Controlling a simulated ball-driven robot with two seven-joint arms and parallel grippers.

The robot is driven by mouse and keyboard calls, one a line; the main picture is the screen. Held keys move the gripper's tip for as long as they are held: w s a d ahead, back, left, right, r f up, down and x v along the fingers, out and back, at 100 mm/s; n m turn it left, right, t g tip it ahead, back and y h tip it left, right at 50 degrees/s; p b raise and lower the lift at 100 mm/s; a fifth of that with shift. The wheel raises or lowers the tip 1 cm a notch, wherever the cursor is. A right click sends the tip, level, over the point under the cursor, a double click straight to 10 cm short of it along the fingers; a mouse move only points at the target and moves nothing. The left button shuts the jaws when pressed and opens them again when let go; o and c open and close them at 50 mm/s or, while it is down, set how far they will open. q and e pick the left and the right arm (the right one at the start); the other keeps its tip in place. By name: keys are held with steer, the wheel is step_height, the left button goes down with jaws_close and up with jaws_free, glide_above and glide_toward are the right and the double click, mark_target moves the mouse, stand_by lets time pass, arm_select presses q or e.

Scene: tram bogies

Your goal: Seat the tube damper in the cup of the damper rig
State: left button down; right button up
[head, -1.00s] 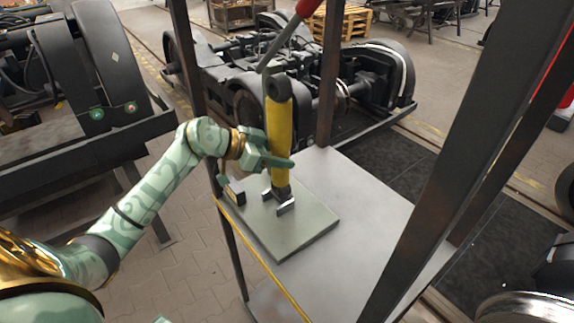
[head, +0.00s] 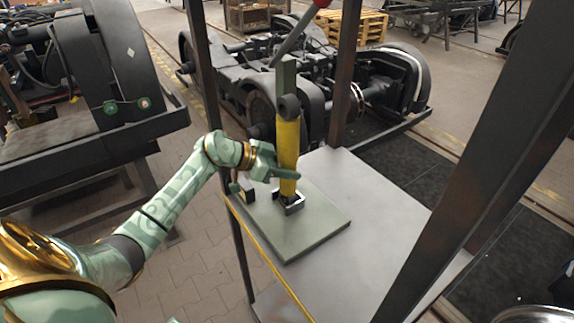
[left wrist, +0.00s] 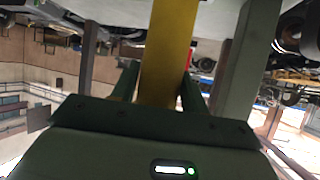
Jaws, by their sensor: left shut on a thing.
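The tube damper (head: 288,145) is a yellow tube with a dark eye at its top. It stands about upright in the head view. My left gripper (head: 286,172) is shut around its lower yellow part; the left wrist view shows the yellow tube (left wrist: 169,50) between the fingers. The damper rig has a grey-green base plate (head: 305,235) with a small metal cup (head: 291,208). The damper's lower end is at the cup and looks inside its walls; its depth is hidden. A grey-green post (head: 287,75) rises behind the damper. My right gripper is not in view.
The rig stands on a grey metal table (head: 385,225) with dark uprights (head: 345,75) close around it. A lever with a red knob (head: 321,3) is above the damper. A small dark block (head: 245,190) sits left of the cup. The table's right side is clear.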

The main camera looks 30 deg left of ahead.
arm_select(q)
steer(key=c, duration=0.7)
jaws_free()
steer(key=p+v, duration=0.1)
steer(key=v, duration=1.1)
steer(key=shift+s+p, duration=0.1)
steer(key=shift+p, duration=0.25)
